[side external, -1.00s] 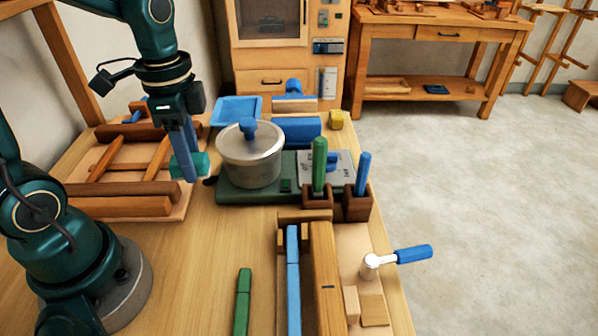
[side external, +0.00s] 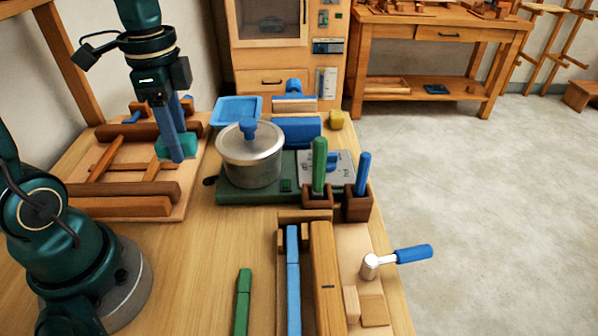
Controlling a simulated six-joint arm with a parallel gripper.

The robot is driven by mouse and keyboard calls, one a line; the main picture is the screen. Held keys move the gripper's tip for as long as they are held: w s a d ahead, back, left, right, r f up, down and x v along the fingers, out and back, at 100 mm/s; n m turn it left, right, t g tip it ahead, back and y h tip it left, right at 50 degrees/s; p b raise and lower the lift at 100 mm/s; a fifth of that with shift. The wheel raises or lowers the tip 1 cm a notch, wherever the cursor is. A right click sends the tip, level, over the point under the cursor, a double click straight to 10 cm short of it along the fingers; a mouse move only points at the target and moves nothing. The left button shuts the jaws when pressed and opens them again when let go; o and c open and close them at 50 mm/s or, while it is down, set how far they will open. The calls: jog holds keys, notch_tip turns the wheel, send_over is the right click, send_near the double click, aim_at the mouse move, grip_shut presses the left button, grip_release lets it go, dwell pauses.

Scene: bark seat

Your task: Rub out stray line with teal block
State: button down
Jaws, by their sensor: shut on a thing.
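My gripper (side external: 176,152) points down at the left of the bench, with its blue fingers shut on the teal block (side external: 188,146). The fingers cover part of the block, which shows on both sides of them. The block is over the right part of the wooden seat frame's pale board (side external: 188,190). I cannot tell whether it touches the board. The frame has dark rails (side external: 130,190) and slanting bars. No stray line can be made out.
A lidded metal pot (side external: 252,160) on a green base stands just right of my gripper. A blue tray (side external: 238,110) lies behind.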

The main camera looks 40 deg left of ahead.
notch_tip(320, 180, up, 5)
jog(key=shift+f, duration=0.1)
jog(key=w+d+r, duration=0.1)
jog(key=w+d, duration=0.4)
send_over(342, 289)
jog(key=f, duration=0.1)
jog(key=shift+m, duration=0.4)
jog(key=shift+w+f, duration=0.15)
jog(key=shift+f, duration=5.3)
jog(key=shift+f, duration=0.65)
